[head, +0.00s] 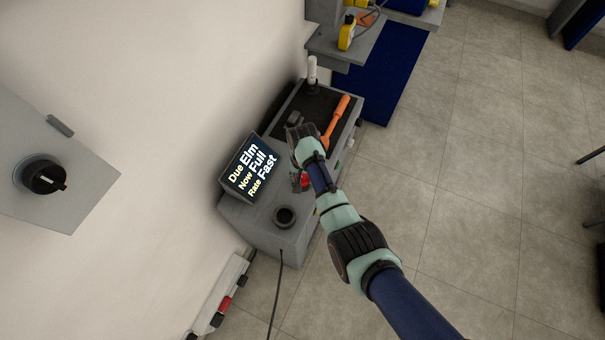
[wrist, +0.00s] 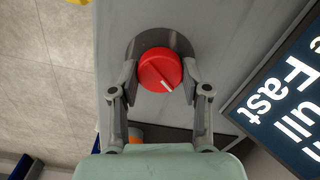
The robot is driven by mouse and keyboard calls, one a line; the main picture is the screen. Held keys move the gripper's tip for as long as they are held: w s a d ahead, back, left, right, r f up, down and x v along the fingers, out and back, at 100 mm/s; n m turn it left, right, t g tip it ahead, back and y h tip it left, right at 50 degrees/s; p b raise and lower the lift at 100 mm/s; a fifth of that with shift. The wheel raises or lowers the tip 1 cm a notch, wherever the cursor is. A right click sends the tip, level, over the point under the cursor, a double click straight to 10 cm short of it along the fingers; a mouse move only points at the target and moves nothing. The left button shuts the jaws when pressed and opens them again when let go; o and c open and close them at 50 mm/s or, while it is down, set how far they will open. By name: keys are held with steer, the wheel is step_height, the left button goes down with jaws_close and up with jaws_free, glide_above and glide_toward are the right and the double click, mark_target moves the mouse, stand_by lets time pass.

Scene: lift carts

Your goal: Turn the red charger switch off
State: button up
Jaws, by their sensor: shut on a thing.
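The red charger switch (wrist: 160,70) is a round knob with a white pointer line, on a dark round base on the grey cabinet top. In the wrist view the pointer line aims down and slightly right. My gripper (wrist: 159,78) has one finger on each side of the knob and is shut on it. In the head view the red knob (head: 300,182) shows only in part beside my gripper (head: 298,177), and my arm hides the rest.
A tilted display (head: 250,168) reading "Due Elm Now Full Rate Fast" stands close left of the knob. A dark round socket (head: 285,217), an orange-handled tool (head: 335,122) and a white cylinder (head: 311,70) are also on the cabinet. A wall box with a black knob (head: 43,177) is at left.

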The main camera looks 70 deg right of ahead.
mark_target(302, 178)
steer(key=n+p, duration=0.1)
steer(key=n, duration=0.2)
steer(key=shift+r+n, duration=0.1)
steer(key=shift+n, duration=0.2)
steer(key=shift+n+p, duration=0.7)
steer(key=shift+n, duration=1.3)
steer(key=o, duration=1.1)
steer(key=shift+o, duration=0.2)
step_height(302, 178, up, 12)
